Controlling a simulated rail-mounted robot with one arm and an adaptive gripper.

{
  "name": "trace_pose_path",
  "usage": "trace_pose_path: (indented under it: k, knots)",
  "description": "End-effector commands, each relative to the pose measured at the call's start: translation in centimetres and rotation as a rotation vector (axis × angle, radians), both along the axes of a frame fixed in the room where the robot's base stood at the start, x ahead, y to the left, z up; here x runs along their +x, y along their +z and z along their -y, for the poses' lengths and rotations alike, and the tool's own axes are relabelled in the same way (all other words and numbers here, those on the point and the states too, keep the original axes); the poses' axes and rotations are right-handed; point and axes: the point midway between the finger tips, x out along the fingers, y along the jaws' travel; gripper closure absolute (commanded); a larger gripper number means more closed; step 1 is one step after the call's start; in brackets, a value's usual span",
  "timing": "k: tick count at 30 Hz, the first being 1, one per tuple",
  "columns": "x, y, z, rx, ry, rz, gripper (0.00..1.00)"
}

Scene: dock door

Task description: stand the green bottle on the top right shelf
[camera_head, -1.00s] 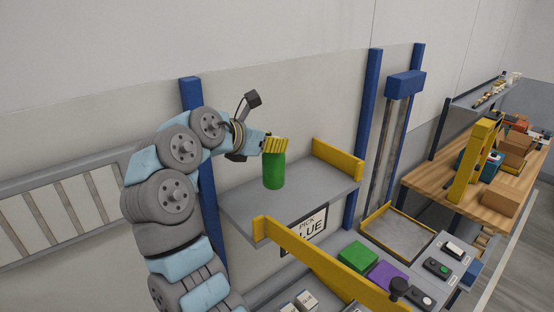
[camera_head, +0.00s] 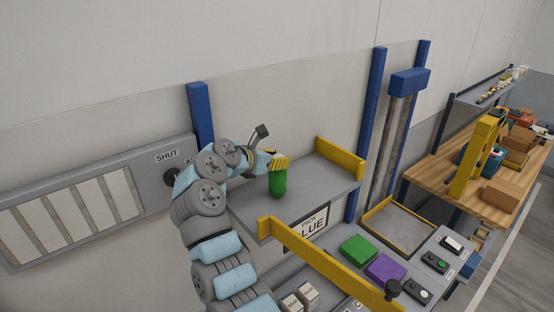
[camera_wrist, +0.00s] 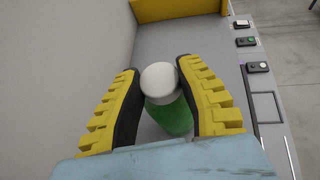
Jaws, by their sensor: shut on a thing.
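The green bottle (camera_head: 278,184) is upright at the left part of the grey top shelf (camera_head: 317,184) in the head view. In the wrist view the bottle (camera_wrist: 170,114) shows a white cap (camera_wrist: 159,78) between the yellow fingers of my gripper (camera_wrist: 160,95). The bottle's base appears at or just above the shelf surface; I cannot tell whether it touches. The fingers hide the cap in the head view.
Yellow end guards stand at the shelf's right (camera_head: 340,158) and front left. Below are a green block (camera_head: 358,250), a purple block (camera_head: 385,268) and button boxes. A wall and blue posts (camera_head: 368,110) stand behind. The shelf's right part is clear.

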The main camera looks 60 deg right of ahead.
Motion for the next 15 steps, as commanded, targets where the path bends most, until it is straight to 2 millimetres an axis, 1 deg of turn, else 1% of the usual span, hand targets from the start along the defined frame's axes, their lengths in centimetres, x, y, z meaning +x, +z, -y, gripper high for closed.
trace_pose_path:
  k: [5, 15]
  knots:
    - [0.0, -1.0, 0.0, -0.001, 0.001, 0.001, 1.0]
    - [0.0, -1.3, 0.0, -0.001, 0.0, 0.001, 1.0]
